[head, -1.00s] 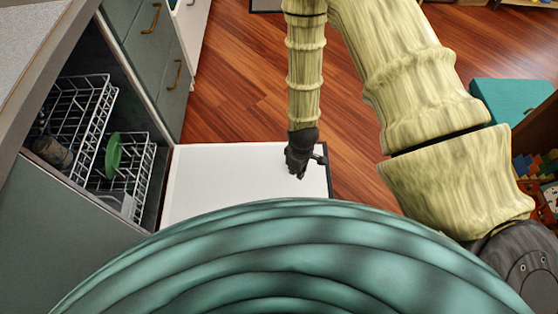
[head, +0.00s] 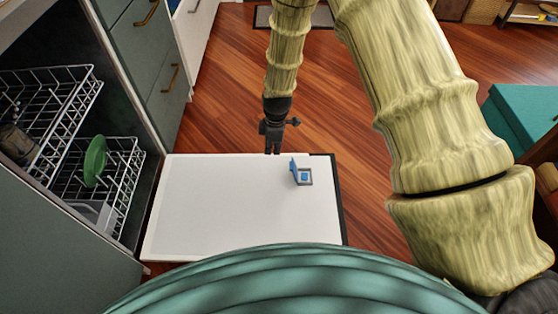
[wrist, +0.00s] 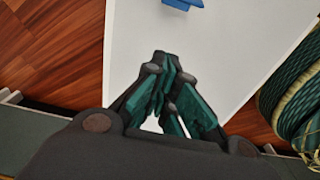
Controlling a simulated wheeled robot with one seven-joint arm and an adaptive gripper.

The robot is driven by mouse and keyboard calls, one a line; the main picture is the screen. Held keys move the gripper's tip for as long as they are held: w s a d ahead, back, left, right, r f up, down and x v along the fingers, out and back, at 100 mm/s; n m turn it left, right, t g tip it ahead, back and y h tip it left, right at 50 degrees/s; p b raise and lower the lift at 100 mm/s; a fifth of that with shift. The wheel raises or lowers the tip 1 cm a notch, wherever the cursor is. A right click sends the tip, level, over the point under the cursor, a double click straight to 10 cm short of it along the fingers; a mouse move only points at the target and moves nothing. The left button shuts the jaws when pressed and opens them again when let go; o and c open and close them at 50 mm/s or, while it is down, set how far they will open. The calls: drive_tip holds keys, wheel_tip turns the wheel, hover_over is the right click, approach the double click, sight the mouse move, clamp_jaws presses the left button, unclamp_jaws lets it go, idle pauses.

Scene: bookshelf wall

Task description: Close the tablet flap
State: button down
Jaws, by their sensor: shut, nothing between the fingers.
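The tablet flap (head: 293,167) is blue and stands up at the left side of a small grey tablet compartment (head: 307,182) on the white inner door (head: 215,205). A blue piece shows inside the compartment. In the wrist view a blue part of the dispenser (wrist: 184,4) is cut off at the top edge. My gripper (head: 272,152) is shut and empty, pointing down by the door's far edge, up and left of the flap in the head view. In the wrist view the fingers (wrist: 166,62) meet, apart from the blue part.
The dishwasher's wire racks (head: 62,110) are on the left, with a green plate (head: 95,161) in the lower one. Drawers (head: 145,60) stand behind. Wooden floor lies beyond the door. A teal box (head: 520,112) is at the right.

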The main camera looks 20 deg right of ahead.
sight(293, 170)
drive_tip(key=f+b, duration=0.1)
drive_tip(key=f, duration=0.2)
drive_tip(key=f+b, duration=0.1)
drive_tip(key=f, duration=0.2)
drive_tip(key=f+b, duration=0.2)
drive_tip(key=f, duration=0.2)
drive_tip(key=shift+a, duration=0.3)
drive_tip(key=d, duration=0.1)
drive_tip(key=d+r+b, duration=0.1)
drive_tip(key=s+d, duration=0.1)
drive_tip(key=shift+d+r, duration=0.25)
drive_tip(key=shift+d, duration=0.1)
